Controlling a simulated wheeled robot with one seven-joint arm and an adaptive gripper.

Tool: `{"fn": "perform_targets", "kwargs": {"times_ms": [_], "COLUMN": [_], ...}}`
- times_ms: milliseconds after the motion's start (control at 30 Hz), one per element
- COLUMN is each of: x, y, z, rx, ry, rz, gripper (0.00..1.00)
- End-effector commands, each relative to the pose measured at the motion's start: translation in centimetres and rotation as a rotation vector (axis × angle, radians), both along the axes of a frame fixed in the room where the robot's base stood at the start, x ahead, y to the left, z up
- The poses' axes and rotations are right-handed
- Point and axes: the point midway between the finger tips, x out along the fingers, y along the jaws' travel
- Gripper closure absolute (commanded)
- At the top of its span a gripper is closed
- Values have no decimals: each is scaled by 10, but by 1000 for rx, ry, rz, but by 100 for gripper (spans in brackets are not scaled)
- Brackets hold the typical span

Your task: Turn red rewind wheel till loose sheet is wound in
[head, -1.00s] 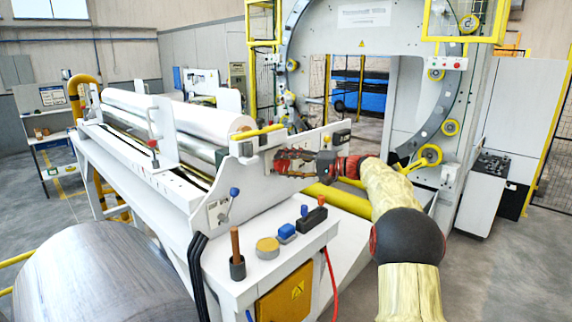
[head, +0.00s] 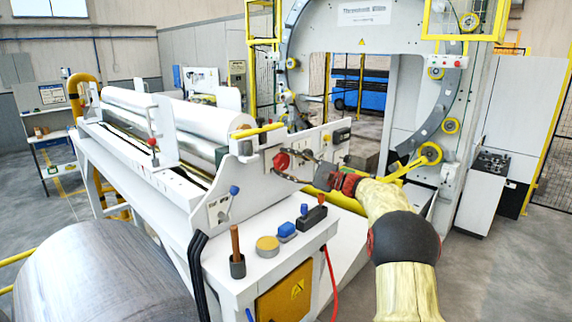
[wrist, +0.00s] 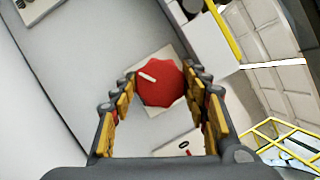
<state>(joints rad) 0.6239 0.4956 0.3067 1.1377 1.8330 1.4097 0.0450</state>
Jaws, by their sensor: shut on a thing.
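The red rewind wheel (head: 281,161) is on the white end panel of the long machine. In the wrist view the wheel (wrist: 160,84) is a scalloped red knob with a white mark, on a pale square plate. My gripper (head: 289,164) reaches it from the right. In the wrist view my gripper's (wrist: 163,82) two padded fingers are spread to the wheel's width, with their tips at its left and right sides, closed on it. A pale, shiny roll of sheet (head: 190,115) lies along the machine top. I cannot make out a loose sheet end.
A yellow bar (head: 257,131) sits just above the wheel. The front shelf (head: 255,283) holds a tool cup (head: 237,268), a yellow disc (head: 267,246) and a blue block (head: 287,231). The large wrapping ring (head: 440,130) stands behind my arm. A big coil (head: 100,275) is front left.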

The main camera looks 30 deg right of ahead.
Motion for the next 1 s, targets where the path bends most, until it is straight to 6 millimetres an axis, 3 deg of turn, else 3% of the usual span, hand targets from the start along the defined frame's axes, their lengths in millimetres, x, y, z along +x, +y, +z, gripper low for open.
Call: {"fn": "perform_targets", "kwargs": {"times_ms": [567,600,900,1000], "x": [0,0,0,0], "y": [0,0,0,0], "z": [-2,-2,-1,-1], "rx": [32,32,32,31], "ry": [14,14,13,12], "rz": [-1,-1,0,0], "gripper": [80,53,36,36]}}
